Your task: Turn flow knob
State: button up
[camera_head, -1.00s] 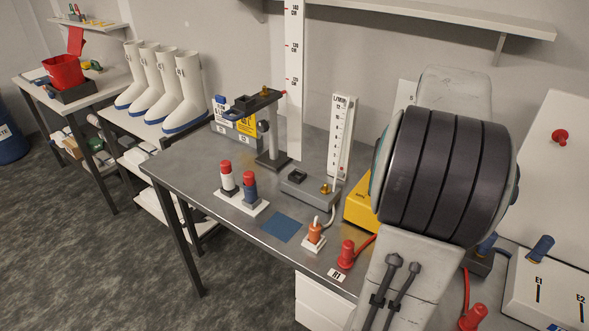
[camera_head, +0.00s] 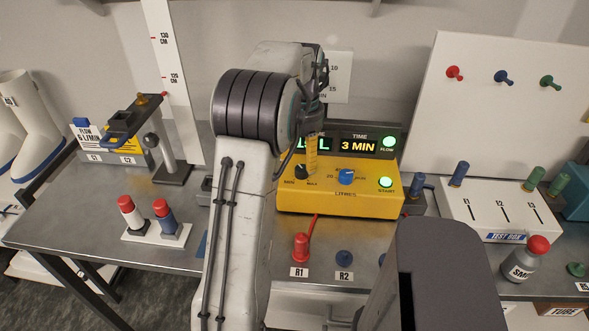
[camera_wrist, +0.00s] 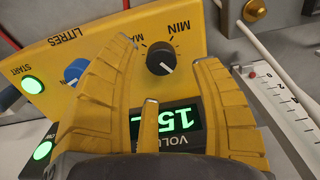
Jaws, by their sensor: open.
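The yellow control box (camera_head: 335,199) stands on the bench. Its black MIN–MAX knob (camera_head: 301,172) sits on the left of its front panel, with the blue LITRES knob (camera_head: 346,177) to its right. My gripper (camera_wrist: 166,60) is open, a fingertip on each side of the knob in the picture; contact cannot be told. In the head view my gripper (camera_head: 311,158) hangs right above the black knob and partly hides the volume display. That display (camera_wrist: 178,122) reads 15.
Green lit buttons (camera_head: 386,182) sit on the box's right. A card (camera_head: 92,140) at left reads FLOW 6 L/MIN. A flowmeter scale (camera_wrist: 285,105) stands beside the box. A red plug (camera_head: 301,247) is in front, and a white test box (camera_head: 495,212) is to the right.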

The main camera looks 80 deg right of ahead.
aim_at(302, 169)
jog(key=shift+f, duration=2.25)
grip_shut()
